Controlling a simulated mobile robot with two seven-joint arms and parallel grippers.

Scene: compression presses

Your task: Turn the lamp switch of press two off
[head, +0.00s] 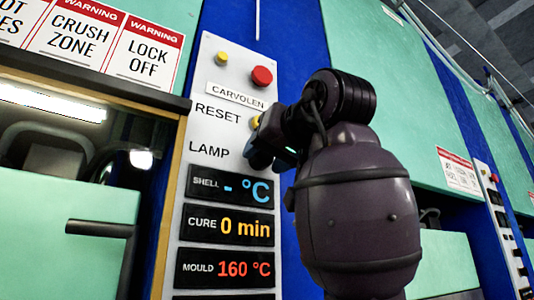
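The grey control panel (208,85) of the near press carries a RESET label (218,113) with a yellow button (256,121) beside it. A LAMP label (209,151) is below. No press number shows.
A red button (262,76) and a small yellow one (222,58) sit higher on the panel. Displays, including MOULD 160 °C (225,268), lie below. A dark handle (99,229) sticks out at left beside the lit press opening (60,150). Another panel (495,205) stands at far right.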

